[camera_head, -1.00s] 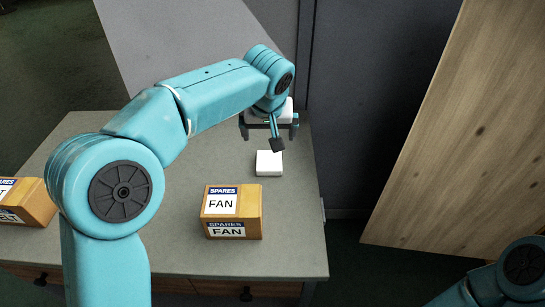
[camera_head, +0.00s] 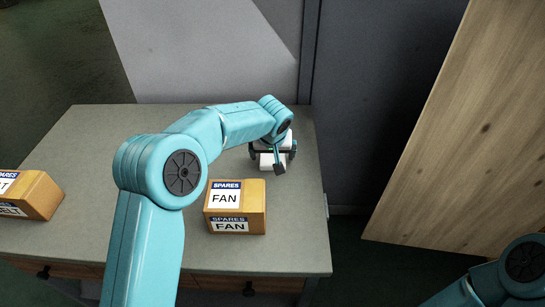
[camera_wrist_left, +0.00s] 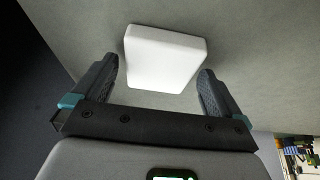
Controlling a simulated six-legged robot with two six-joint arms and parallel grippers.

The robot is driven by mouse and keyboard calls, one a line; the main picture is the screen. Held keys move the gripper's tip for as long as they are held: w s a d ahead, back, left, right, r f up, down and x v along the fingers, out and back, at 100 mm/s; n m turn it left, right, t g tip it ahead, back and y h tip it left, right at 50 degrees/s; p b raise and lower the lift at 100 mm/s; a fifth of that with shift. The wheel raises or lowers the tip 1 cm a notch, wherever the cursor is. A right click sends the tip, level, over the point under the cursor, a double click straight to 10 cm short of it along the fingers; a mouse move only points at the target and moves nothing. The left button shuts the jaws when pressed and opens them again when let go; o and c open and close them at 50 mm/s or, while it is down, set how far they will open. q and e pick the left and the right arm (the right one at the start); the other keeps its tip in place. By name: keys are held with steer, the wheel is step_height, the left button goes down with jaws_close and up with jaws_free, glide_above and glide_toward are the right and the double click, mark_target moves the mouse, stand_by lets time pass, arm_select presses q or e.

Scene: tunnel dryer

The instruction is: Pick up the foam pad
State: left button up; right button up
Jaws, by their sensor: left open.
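The foam pad is a small white block with rounded edges. In the head view the foam pad (camera_head: 267,161) lies on the grey table top near its right edge, partly hidden by my left gripper. In the left wrist view the foam pad (camera_wrist_left: 164,58) lies ahead of and between the two dark fingers, with grey surface around it. My left gripper (camera_head: 273,158) is open, and it also shows in the left wrist view (camera_wrist_left: 157,80). I cannot tell whether a finger touches the pad. My right gripper is not in view.
A box labelled SPARES FAN (camera_head: 236,207) stands on the table (camera_head: 95,135), just in front of the pad. Another orange spares box (camera_head: 30,194) stands at the left. A wooden panel (camera_head: 450,150) leans at the right. Table space behind the boxes is clear.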

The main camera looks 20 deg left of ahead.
arm_select(q)
steer(key=shift+f, duration=0.15)
steer(key=c, duration=0.9)
steer(key=shift+c, duration=0.2)
steer(key=shift+w, duration=0.1)
